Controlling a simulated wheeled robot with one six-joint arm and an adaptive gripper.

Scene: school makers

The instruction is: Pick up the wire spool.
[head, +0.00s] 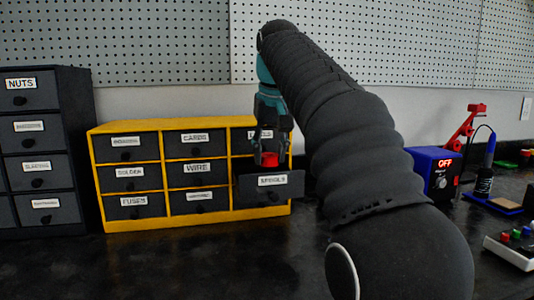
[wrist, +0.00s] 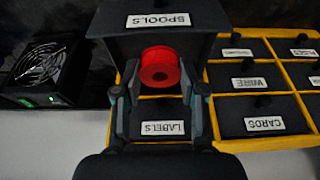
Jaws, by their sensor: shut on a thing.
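The wire spool is a red ring with a central hole (wrist: 160,68), seen in the wrist view between the two fingertips. In the head view a bit of the red spool (head: 271,160) shows just above the front of the pulled-out SPOOLS drawer (head: 285,192). My gripper (head: 268,150) points down from above that drawer and is shut on the spool, one finger on each side. The drawer front hides what lies lower, so I cannot tell whether the spool touches the drawer. The drawer also shows at the top of the wrist view (wrist: 200,42).
The yellow cabinet (head: 128,224) holds several labelled dark drawers. A black drawer unit (head: 70,90) stands at left. A blue soldering station (head: 428,170) reading OFF stands at right. A black fan unit (wrist: 45,72) is in the wrist view. The dark bench front (head: 180,265) is clear.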

